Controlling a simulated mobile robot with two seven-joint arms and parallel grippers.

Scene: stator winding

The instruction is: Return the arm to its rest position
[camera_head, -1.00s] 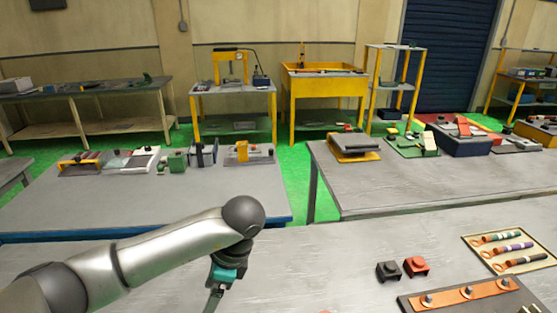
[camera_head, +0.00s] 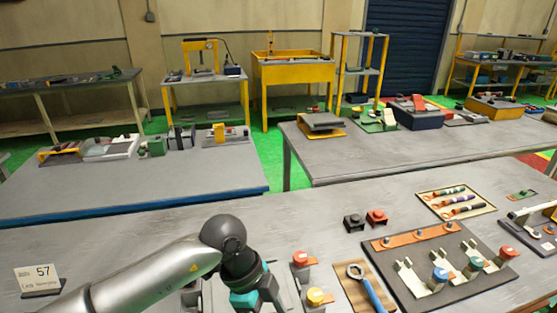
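My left arm (camera_head: 160,278) reaches in from the lower left over the near grey bench (camera_head: 120,240). Its wrist bends downward at a dark round joint. My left gripper (camera_head: 258,303), dark with teal parts, points down at the bottom edge of the picture. Its fingertips are partly cut off, so I cannot tell whether it is open or shut. No held object is visible. My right arm and gripper are not in view.
Right of the gripper are red (camera_head: 301,259) and yellow (camera_head: 316,296) buttons, a blue-handled tool (camera_head: 367,285) on a wooden board, and a dark fixture board (camera_head: 450,265). A "57" sign (camera_head: 40,279) stands left. The bench's middle left is clear.

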